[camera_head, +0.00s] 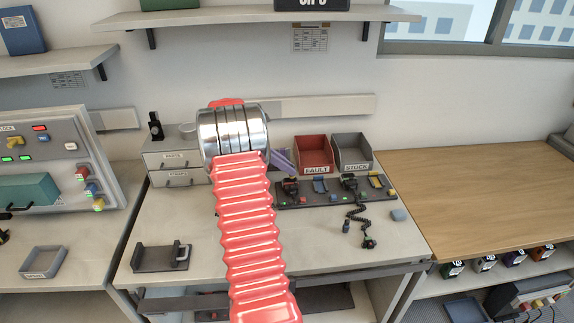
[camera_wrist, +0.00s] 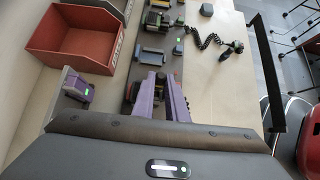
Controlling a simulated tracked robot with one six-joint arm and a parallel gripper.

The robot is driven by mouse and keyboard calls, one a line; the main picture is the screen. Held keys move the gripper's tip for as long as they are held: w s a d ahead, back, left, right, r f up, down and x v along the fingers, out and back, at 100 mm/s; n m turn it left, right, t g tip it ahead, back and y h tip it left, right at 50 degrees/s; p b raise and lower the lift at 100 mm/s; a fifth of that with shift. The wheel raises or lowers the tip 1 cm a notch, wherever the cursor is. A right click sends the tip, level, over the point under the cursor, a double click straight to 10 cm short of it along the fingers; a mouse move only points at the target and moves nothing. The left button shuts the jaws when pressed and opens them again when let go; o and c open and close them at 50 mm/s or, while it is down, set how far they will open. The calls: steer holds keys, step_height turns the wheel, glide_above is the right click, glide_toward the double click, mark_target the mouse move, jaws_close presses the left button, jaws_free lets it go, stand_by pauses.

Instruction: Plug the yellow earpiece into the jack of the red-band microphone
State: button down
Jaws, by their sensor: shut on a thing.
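My gripper (camera_head: 283,162) has purple fingers and hangs above the bench beside the charging row. In the wrist view, its purple fingers (camera_wrist: 160,98) are close together around a small thing that I cannot make out. A dark hand microphone (camera_head: 369,243) on a coiled black cord lies on the bench, and it also shows in the wrist view (camera_wrist: 231,48). I cannot pick out the yellow earpiece or the red-band microphone. My arm and gripper hide part of the bench.
The charging row (camera_head: 330,190) holds dark radios and blue and yellow pieces. Behind it stand the red FAULT bin (camera_head: 314,152) and the grey STOCK bin (camera_head: 352,150). Small drawers (camera_head: 176,170) stand at left, and a dark tray (camera_head: 160,257) lies in front. The bench front right is mostly clear.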

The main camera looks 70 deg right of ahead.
steer(key=shift+f, duration=1.7)
steer(key=shift+f, duration=0.5)
stand_by(4.2)
steer(key=c, duration=1.7)
jaws_free()
steer(key=shift+a+f, duration=0.1)
steer(key=shift+s, duration=0.1)
